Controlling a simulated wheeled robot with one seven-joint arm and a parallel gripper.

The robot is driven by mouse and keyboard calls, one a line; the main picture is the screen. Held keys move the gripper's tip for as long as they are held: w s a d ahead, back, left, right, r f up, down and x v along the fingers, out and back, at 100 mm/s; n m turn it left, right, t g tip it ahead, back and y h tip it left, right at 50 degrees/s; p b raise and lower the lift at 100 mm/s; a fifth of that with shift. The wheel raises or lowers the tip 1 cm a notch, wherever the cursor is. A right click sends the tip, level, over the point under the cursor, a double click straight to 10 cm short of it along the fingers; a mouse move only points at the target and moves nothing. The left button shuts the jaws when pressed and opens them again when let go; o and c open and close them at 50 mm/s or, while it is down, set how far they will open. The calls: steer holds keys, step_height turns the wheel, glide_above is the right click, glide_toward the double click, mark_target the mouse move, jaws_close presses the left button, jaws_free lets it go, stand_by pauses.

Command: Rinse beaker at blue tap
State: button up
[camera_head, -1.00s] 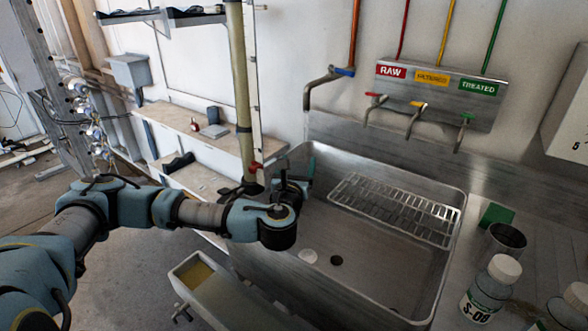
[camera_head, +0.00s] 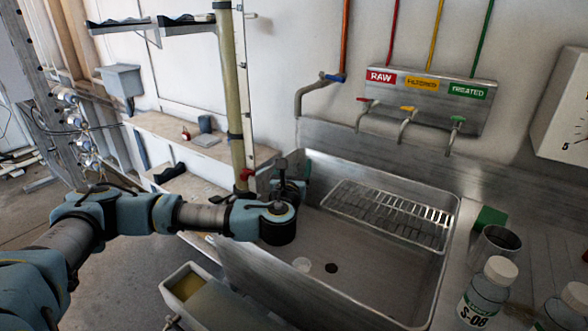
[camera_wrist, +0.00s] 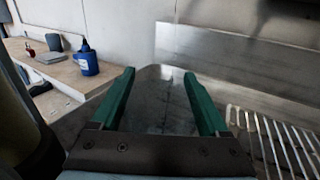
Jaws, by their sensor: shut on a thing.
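My gripper shows in the wrist view (camera_wrist: 160,82), with two green fingers apart on either side of a clear, see-through beaker (camera_wrist: 160,105). The beaker is faint, so its fill and tilt cannot be told. In the head view my wrist hides most of the gripper and the beaker, over the left side of the steel sink (camera_head: 350,290). The blue tap (camera_head: 334,78) is on the back wall under an orange pipe. Its grey spout points down above the sink's back left, to the right of and higher than my wrist.
A wire rack (camera_head: 390,212) spans the sink's back right. Red, yellow and green taps are under a label panel (camera_head: 428,100). A metal cup (camera_head: 497,245) and labelled bottles (camera_head: 488,295) stand on the right counter. A vertical pipe (camera_head: 232,100) rises behind my wrist.

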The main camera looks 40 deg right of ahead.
steer(key=shift+s+d, duration=0.15)
steer(key=shift+s, duration=0.05)
steer(key=shift+s+d, duration=0.2)
steer(key=shift+s, duration=0.1)
steer(key=shift+w+a, duration=0.1)
stand_by(0.3)
steer(key=shift+w+a, duration=0.25)
steer(key=shift+w, duration=0.15)
steer(key=shift+s+d, duration=0.1)
steer(key=shift+s+d, duration=0.25)
steer(key=shift+s, duration=0.15)
steer(key=shift+w+a+v, duration=0.15)
steer(key=shift+v, duration=1.2)
steer(key=shift+w+a+v, duration=0.1)
steer(key=shift+w+v, duration=0.05)
steer(key=shift+v, duration=1.15)
steer(key=shift+w+a+v, duration=0.15)
steer(key=shift+v, duration=1.2)
